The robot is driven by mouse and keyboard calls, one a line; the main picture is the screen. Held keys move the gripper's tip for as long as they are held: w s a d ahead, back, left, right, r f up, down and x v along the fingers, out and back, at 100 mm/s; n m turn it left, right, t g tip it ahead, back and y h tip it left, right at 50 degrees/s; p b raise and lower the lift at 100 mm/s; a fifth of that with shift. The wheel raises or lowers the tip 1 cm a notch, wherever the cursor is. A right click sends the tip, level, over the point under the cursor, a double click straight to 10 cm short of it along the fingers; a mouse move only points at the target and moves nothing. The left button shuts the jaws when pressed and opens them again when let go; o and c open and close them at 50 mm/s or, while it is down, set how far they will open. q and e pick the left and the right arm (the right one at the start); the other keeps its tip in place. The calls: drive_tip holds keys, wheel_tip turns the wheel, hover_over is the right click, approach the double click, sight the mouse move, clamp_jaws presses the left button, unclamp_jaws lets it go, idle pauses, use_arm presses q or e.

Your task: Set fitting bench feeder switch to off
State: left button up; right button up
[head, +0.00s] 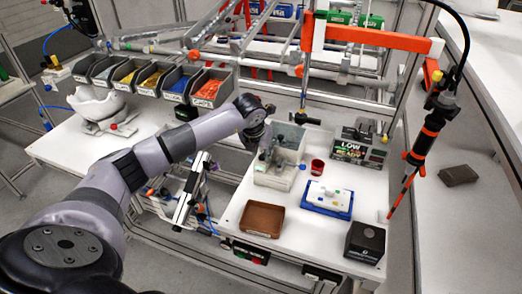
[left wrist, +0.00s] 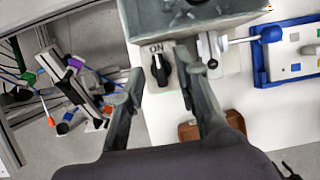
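The fitting bench feeder (head: 275,178) is a grey box with a clear upper part on the white bench. A pale mark on the knob appears to point up toward that word. My left gripper (left wrist: 158,70) is open, with one finger on each side of the knob and visible gaps between. In the head view, my left gripper (head: 268,148) is at the feeder's left side, and the knob is hidden there. My right gripper is not in view.
A brown tray (head: 262,219), a blue-rimmed tray (head: 341,212), a red cup (head: 317,167) and a black box (head: 366,242) stand near the feeder. A driver tool (head: 424,140) hangs at right.

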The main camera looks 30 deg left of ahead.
use_arm(q)
drive_tip(key=shift+c, duration=0.5)
clamp_jaws()
